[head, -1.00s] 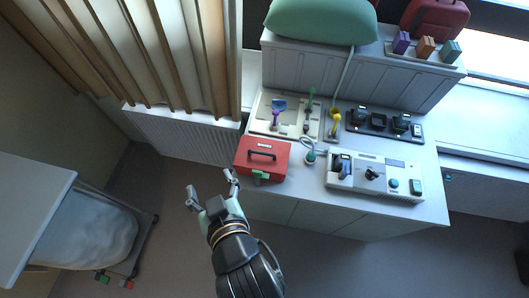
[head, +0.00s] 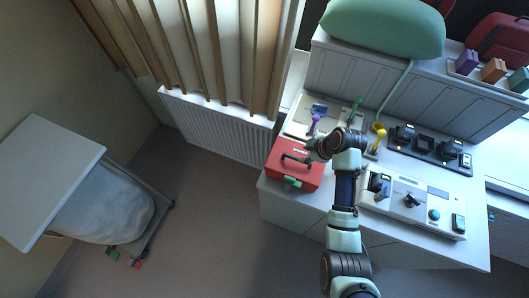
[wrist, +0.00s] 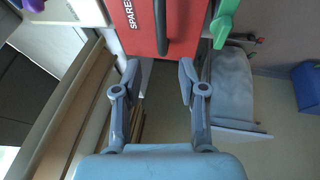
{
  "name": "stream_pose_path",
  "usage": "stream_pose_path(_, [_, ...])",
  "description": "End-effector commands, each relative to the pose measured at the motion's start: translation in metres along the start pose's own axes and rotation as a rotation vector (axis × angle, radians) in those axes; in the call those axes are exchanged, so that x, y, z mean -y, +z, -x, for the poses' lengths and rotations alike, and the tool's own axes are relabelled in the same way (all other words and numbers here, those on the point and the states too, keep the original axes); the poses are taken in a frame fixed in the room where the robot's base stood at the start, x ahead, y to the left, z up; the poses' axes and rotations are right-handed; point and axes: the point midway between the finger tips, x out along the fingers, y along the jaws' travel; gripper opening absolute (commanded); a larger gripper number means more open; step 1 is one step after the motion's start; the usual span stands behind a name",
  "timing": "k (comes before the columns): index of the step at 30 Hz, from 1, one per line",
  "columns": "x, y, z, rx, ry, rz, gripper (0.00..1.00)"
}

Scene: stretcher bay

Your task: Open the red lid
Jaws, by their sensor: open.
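The red box (head: 296,172) with its red lid stands at the front left corner of the counter, and the lid looks shut. A black bar handle (head: 297,160) crosses its top. A green latch (head: 291,184) is on its front side. In the wrist view, the red lid (wrist: 132,36) carries the word SPARES, with the black handle (wrist: 161,25) beside it and the green latch (wrist: 222,28) at the right. My gripper (wrist: 160,72) is open and empty, with its fingertips near the lid's edge. In the head view my arm reaches over the box's right side, and the fingers are not clear.
A white control panel (head: 405,210) with knobs lies right of the box. A white cart (head: 50,170) stands far left, with free floor between.

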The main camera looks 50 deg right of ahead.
Motion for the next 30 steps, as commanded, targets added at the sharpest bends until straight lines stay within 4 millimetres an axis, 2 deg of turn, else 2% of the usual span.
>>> stream_pose_path(2, [-0.003, 0.011, -0.001, 0.002, -0.01, 0.003, 0.41])
stream_pose_path(7, [-0.003, 0.01, -0.009, 0.002, -0.012, 0.007, 0.41])
stream_pose_path(15, [-0.001, 0.01, -0.058, 0.004, -0.013, 0.007, 0.41])
stream_pose_path(19, [-0.002, 0.01, -0.074, 0.003, -0.011, 0.006, 0.41])
stream_pose_path(28, [-0.002, 0.01, -0.079, 0.003, -0.009, 0.006, 0.41])
stream_pose_path(29, [-0.002, 0.01, -0.079, 0.003, -0.009, 0.006, 0.4])
stream_pose_path(30, [-0.002, 0.01, -0.079, 0.003, -0.009, 0.006, 0.33])
